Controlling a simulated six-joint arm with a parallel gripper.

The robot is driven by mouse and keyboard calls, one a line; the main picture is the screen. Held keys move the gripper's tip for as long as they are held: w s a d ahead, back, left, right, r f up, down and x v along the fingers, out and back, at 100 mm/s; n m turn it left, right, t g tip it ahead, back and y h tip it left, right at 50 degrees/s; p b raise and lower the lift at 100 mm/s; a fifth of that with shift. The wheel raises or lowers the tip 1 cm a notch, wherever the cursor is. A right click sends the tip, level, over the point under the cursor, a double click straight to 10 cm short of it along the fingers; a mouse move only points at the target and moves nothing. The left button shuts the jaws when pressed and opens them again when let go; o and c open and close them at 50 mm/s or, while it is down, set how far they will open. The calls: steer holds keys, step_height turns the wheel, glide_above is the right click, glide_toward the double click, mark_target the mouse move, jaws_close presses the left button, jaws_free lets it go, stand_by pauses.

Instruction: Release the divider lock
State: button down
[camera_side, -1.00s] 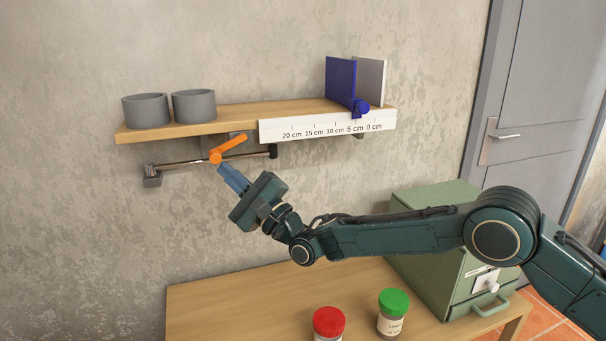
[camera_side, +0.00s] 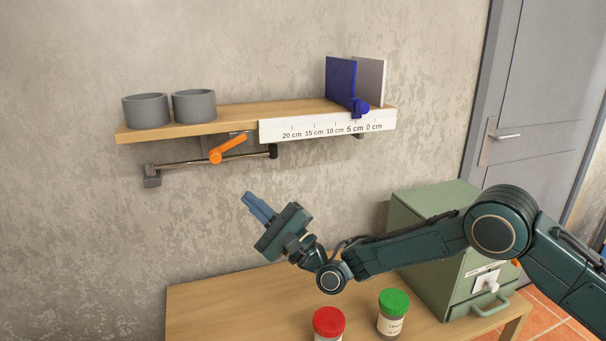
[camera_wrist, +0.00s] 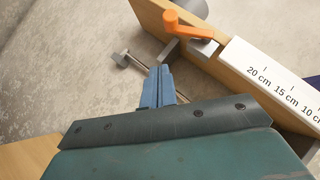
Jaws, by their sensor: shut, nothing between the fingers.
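In the wrist view my shut blue fingers (camera_wrist: 160,72) point toward the rod.
The shelf (camera_side: 165,131) carries two grey cups and a grey upright plate (camera_side: 371,80); a white ruler (camera_side: 328,124) runs along its front. Below, a table (camera_side: 230,300) holds a red-lidded jar (camera_side: 328,323), a green-lidded jar (camera_side: 392,312) and a green cabinet (camera_side: 430,235).

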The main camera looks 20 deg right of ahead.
steer(key=shift+a+f+v, duration=0.1)
steer(key=shift+v, duration=0.85)
steer(key=shift+a+f+v, duration=0.1)
steer(key=shift+a+v, duration=0.05)
steer(key=shift+v, duration=0.8)
steer(key=shift+a+f+v, duration=0.1)
steer(key=shift+f+v, duration=0.05)
steer(key=shift+v, duration=0.8)
steer(key=shift+s, duration=0.1)
